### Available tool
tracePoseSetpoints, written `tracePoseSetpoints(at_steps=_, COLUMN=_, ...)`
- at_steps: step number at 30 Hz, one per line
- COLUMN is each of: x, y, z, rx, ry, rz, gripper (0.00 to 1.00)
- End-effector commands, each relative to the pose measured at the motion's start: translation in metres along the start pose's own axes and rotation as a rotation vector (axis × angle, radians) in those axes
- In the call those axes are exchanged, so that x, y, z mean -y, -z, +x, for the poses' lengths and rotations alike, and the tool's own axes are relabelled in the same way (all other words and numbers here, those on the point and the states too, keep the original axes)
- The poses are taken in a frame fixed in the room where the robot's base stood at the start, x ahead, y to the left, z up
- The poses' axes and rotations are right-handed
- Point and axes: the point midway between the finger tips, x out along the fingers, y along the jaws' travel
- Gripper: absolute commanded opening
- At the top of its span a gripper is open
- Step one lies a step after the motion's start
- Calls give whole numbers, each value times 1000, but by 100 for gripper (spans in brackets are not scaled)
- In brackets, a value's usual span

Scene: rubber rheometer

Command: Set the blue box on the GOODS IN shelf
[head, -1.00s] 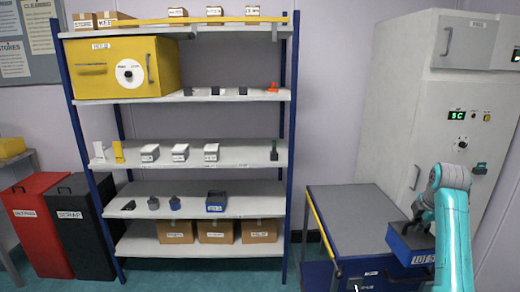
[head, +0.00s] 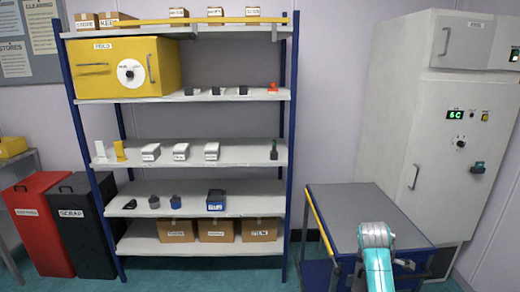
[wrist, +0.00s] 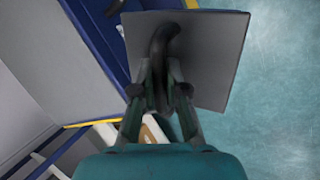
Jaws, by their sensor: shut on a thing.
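In the wrist view my gripper (wrist: 160,92) is shut on the dark curved handle of the box, whose flat grey top (wrist: 212,50) faces the camera. Its blue sides are out of sight there. In the head view my arm's teal link and grey joint stand in front of the cart and hide most of the gripper and the box. The shelf rack (head: 240,152) stands left of the arm, well apart from it. Its small shelf labels are too blurred to read, so I cannot tell which is GOODS IN.
A grey-topped blue cart (head: 345,205) with a yellow rail stands beside the rack. A white cabinet (head: 405,110) is at right. Red (head: 40,222) and black bins (head: 82,218) stand at left.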

Motion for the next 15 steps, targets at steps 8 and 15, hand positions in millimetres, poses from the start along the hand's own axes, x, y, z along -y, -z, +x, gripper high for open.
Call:
tracePoseSetpoints(at_steps=8, x=100, y=47, z=40, rx=126, ry=42, rz=272, gripper=0)
tracePoseSetpoints(at_steps=15, x=188, y=70, z=66, rx=235, ry=78, rz=510, gripper=0)
